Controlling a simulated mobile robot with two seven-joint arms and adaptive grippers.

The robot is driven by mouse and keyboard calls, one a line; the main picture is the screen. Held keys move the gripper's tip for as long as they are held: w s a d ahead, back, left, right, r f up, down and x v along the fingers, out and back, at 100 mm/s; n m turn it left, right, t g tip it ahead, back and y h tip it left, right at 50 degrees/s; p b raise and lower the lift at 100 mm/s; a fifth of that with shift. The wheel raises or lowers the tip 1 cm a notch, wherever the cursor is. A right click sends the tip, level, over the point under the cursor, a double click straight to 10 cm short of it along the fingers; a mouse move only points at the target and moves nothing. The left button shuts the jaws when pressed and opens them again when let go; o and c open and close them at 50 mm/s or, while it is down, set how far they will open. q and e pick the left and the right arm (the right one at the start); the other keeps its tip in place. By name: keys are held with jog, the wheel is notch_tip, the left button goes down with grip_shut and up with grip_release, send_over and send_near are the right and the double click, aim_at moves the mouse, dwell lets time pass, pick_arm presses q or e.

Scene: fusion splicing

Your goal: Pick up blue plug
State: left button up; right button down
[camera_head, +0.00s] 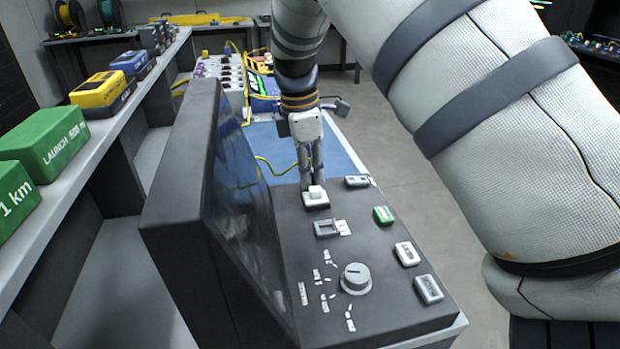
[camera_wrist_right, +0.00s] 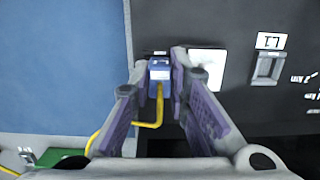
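The blue plug (camera_wrist_right: 160,70) is at the edge of the black panel in the right wrist view, with a yellow cable (camera_wrist_right: 158,112) running from it. My right gripper (camera_wrist_right: 160,66) has one fingertip on each side of the plug, and both look to touch it. In the head view my right gripper (camera_head: 312,186) points down at the far end of the black console (camera_head: 390,318). Its fingers hide the plug there. My left gripper is not in view.
A white block (camera_head: 316,195) sits close by the right fingertips. Switches and a grey knob (camera_head: 355,278) stand on the console top. The upright dark screen (camera_head: 237,190) rises to the left. A blue mat (camera_head: 340,150) lies beyond.

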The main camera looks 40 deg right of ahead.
aim_at(311, 171)
jog(key=shift+r, duration=0.1)
jog(key=shift+r, duration=0.3)
jog(key=r, duration=0.3)
jog(key=shift+s+a+r, duration=0.1)
jog(key=shift+s+r, duration=0.15)
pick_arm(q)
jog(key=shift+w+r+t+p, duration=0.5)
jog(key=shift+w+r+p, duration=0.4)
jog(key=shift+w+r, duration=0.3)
pick_arm(e)
jog(key=s+a+r, duration=0.4)
jog(key=s+r, duration=0.4)
jog(key=s, duration=0.5)
jog(key=shift+a+r, duration=0.2)
jog(key=shift+r, duration=0.15)
jog(key=shift+w, duration=0.1)
jog(key=shift+w, duration=0.1)
